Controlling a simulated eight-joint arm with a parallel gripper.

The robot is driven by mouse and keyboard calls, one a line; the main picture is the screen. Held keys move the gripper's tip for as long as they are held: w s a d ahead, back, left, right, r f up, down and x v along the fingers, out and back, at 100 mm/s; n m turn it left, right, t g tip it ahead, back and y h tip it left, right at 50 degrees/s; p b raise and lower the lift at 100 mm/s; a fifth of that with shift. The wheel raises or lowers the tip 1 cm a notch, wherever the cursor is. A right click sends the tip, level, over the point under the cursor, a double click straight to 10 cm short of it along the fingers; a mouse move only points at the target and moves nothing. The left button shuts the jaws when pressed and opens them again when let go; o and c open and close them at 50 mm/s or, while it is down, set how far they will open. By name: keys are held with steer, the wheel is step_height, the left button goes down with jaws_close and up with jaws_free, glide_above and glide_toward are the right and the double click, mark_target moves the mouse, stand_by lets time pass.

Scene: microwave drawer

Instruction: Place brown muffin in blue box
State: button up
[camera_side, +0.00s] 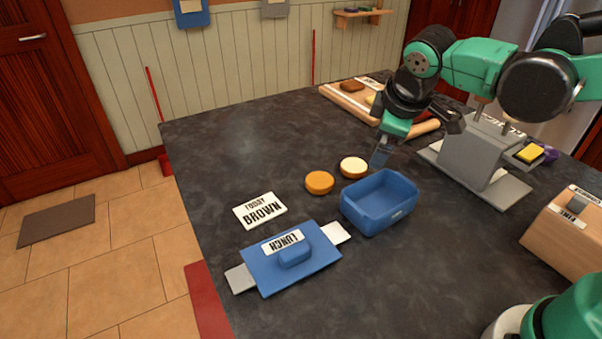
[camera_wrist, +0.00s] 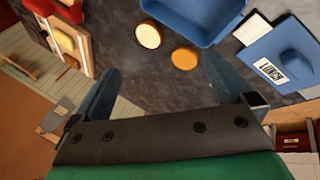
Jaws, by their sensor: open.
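A dark brown round muffin (camera_side: 352,86) lies on the wooden tray (camera_side: 340,97) at the back of the counter. An orange-brown round piece (camera_side: 319,182) and a cream one (camera_side: 354,168) lie on the counter beside the open blue box (camera_side: 357,212); the box looks empty. In the wrist view the orange-brown piece (camera_wrist: 184,57), cream piece (camera_wrist: 149,35) and blue box (camera_wrist: 205,32) lie beyond my fingers. My gripper (camera_side: 380,158) is above the counter just behind the box, open and empty, its fingers (camera_wrist: 162,65) spread apart.
A blue lid labelled LUNCH (camera_side: 265,268) lies at the front left, by a card reading TODAY BROWN (camera_side: 260,211). A grey stand (camera_side: 475,160) is at the right, with a wooden block (camera_side: 562,236) nearer. The left counter is clear.

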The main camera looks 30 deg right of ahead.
steer(key=s+f+m+t+y, duration=0.1)
steer(key=s+m+t+y, duration=0.1)
steer(key=s+m, duration=0.4)
steer(key=shift+s+d+m+y, duration=0.2)
steer(key=shift+s+m+y, duration=0.2)
steer(key=shift+m, duration=0.4)
steer(key=n+g+h, duration=0.3)
steer(key=n+h, duration=0.6)
steer(key=n, duration=0.9)
glide_above(317, 182)
steer(key=s+a, duration=0.1)
steer(key=a, duration=0.1)
step_height(317, 182, down, 6)
steer(key=a+f+n+h, duration=0.1)
steer(key=f, duration=0.1)
steer(key=a+f+n+h, duration=0.1)
steer(key=f, duration=0.1)
steer(key=s+a+f+n+h, duration=0.1)
steer(key=f+n, duration=0.1)
steer(key=shift+a+f+t+h, duration=0.1)
steer(key=shift+a+t+h, duration=0.2)
steer(key=shift+t, duration=0.1)
steer(key=shift+x, duration=2.75)
